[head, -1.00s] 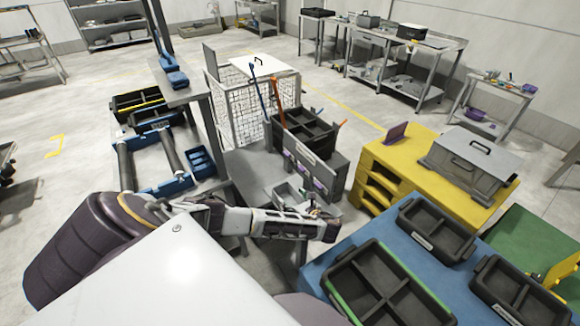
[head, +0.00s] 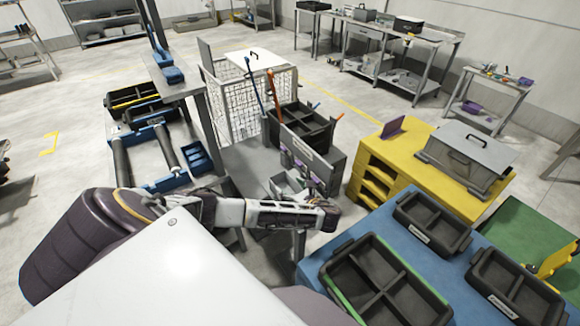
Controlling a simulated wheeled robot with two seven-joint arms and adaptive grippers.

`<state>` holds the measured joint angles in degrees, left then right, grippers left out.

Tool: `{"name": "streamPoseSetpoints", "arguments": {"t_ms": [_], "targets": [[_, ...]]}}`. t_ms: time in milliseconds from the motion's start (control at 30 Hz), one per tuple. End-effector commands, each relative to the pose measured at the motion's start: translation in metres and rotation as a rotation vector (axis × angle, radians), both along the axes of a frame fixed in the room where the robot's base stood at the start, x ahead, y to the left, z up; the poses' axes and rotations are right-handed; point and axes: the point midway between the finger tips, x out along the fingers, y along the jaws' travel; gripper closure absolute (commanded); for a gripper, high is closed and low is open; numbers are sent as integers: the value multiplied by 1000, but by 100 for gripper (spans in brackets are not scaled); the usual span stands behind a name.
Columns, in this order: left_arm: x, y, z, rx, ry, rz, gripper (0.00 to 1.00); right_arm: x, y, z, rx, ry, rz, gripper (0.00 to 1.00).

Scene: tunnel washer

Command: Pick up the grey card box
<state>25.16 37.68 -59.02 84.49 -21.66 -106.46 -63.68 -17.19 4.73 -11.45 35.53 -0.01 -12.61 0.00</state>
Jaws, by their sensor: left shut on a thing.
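A small grey open box (head: 287,184), which looks like the grey card box, shows just behind my left gripper. My left gripper (head: 327,216) reaches in from the left, with its fingers at the near right side of this box. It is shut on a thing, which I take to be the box. The fingertips are small and dark here, and the grip itself is mostly hidden. I cannot tell whether the box touches the grey table (head: 245,158) under it. My right gripper is not in view.
A black divided tote (head: 302,128) stands behind the box. A yellow bench (head: 395,155) and a blue table (head: 390,228) with black trays (head: 433,224) stand to the right. A wire cage (head: 235,97) stands at the back. Floor shows between them.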

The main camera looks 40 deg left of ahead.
Motion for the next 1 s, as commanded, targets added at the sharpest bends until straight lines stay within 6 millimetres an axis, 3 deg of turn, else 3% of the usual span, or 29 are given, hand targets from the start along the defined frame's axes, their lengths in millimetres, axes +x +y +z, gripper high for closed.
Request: {"name": "streamPoseSetpoints", "arguments": {"t_ms": [400,533,1000], "targets": [[-20,-72,-4,-6,1,-5,55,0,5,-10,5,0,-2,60],[-26,-92,-2,-6,3,-3,55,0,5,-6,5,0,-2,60],[-42,-145,-1,-5,3,-3,55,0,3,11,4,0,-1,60]]}}
